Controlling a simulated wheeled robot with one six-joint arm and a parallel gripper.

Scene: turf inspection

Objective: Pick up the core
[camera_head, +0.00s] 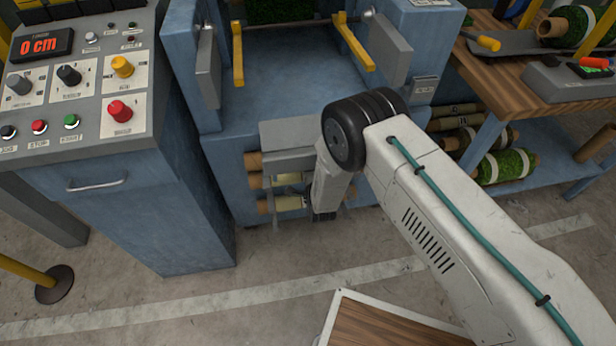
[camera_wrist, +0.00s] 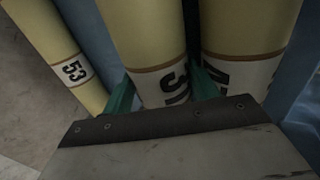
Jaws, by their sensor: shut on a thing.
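Several pale yellow cores with brown ends lie in a rack low on the blue machine in the head view; one core (camera_head: 290,203) is partly hidden by my arm. In the wrist view, three cores with white number labels lie side by side. My gripper (camera_wrist: 165,88) has its green fingers on either side of the middle core (camera_wrist: 145,35), shut on it near its label, whose number is partly covered. The left core (camera_wrist: 52,45) reads 53; the right core (camera_wrist: 245,30) has a partly hidden label. In the head view the fingers are hidden behind my wrist.
A control cabinet (camera_head: 120,150) with buttons and a "0 cm" display stands at left. A wooden bench (camera_head: 510,85) with turf rolls on its lower shelf is at right. A wood-topped, white-edged surface (camera_head: 385,328) is at the bottom. The floor between is clear.

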